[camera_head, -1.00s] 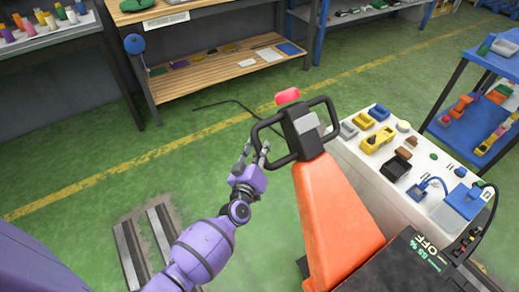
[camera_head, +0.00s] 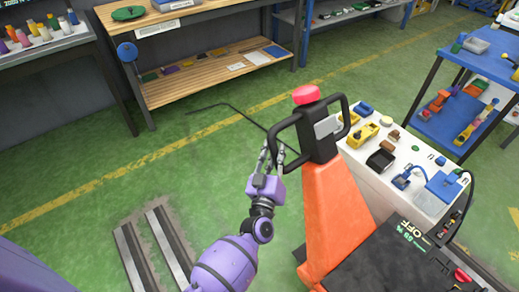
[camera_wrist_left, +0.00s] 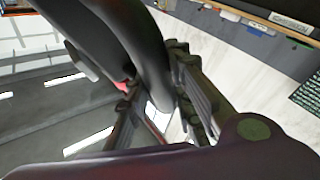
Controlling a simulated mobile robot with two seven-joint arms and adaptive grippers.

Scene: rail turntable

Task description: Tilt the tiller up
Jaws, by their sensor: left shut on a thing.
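The tiller (camera_head: 318,138) is a black head with a looped handle on each side and a red button on top. It stands on the orange body of a pallet truck (camera_head: 334,215) in the head view. My left gripper (camera_head: 270,163) is shut on the left loop of the handle, at its lower left side. In the left wrist view the dark curved handle bar (camera_wrist_left: 145,45) passes between the fingers of the left gripper (camera_wrist_left: 160,105). My right gripper is not in view.
A white-topped table (camera_head: 405,150) with yellow and black parts stands right behind the truck. A blue shelf (camera_head: 450,118) is farther right. A wooden workbench (camera_head: 200,85) stands at the back. Two metal rails (camera_head: 160,245) lie in the green floor, which is open at left.

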